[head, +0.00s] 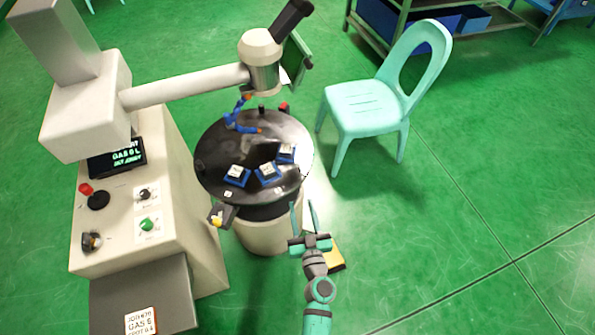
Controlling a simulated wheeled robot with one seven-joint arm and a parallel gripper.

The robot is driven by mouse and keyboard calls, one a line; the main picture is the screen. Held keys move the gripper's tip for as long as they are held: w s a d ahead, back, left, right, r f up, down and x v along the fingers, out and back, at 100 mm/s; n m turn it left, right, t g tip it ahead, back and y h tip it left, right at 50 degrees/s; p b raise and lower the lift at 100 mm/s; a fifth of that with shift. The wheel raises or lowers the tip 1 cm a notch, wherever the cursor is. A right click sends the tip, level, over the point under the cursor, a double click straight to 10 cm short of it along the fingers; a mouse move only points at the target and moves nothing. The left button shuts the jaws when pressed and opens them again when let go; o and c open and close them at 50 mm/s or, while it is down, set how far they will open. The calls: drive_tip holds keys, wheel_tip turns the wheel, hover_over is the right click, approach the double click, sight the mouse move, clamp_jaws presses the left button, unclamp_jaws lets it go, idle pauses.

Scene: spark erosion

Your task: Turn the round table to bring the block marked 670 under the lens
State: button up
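The round table (222,158) is a glossy black disc on a cream drum. Three blocks with pale tops and blue bases sit on its near half: a left block (236,174), a middle block (268,172) and a right block (286,153). Their markings are too small to read, so I cannot tell which is 670. The lens head (262,66), cream and grey on a thick arm, hangs over the table's far side. My gripper (304,210) is in front of the table's near right edge, fingers apart and empty.
A cream console (150,190) with screen, red button and knobs stands left. A blue hose (240,122) with an orange tip reaches over the table. Small red (284,106) and black knobs sit at the far rim. A turquoise chair (370,105) stands right; floor at lower right is clear.

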approach(298, 174)
drive_tip(key=w, duration=0.3)
drive_tip(key=w+a, duration=0.1)
drive_tip(key=w, duration=0.5)
drive_tip(key=shift+w+a, duration=0.4)
drive_tip(key=shift+w, duration=0.6)
drive_tip(key=shift+w+a, duration=0.1)
clamp_jaws()
